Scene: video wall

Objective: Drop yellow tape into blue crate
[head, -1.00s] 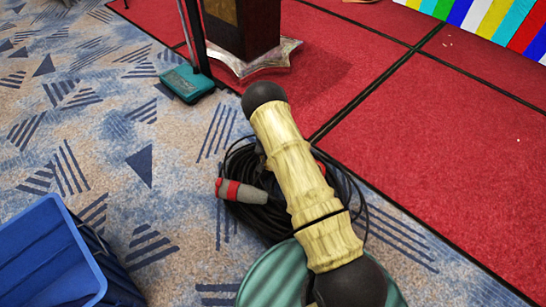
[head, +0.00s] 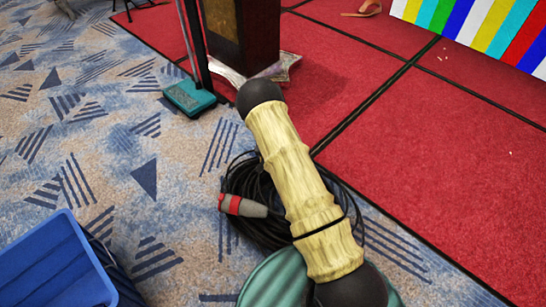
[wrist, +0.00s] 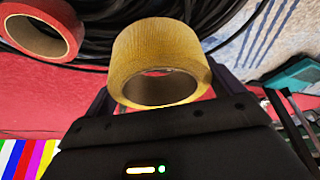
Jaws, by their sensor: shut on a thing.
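The yellow tape (wrist: 160,55) is a roll with a pale hollow core, seen in the wrist view. My gripper (wrist: 160,88) is shut on it, with a dark finger at each side of the roll. In the head view my arm hides the gripper and the tape. The blue crate (head: 50,262) stands on the carpet at the lower left of the head view, partly cut off by the picture edge. The visible part of its inside looks empty. My arm is to the right of the crate, over the cable area.
A black cable coil (head: 248,182) with a red and grey plug (head: 242,206) lies under my arm. A red tape roll (wrist: 42,28) is beside the cable. Patterned carpet left of the coil is clear.

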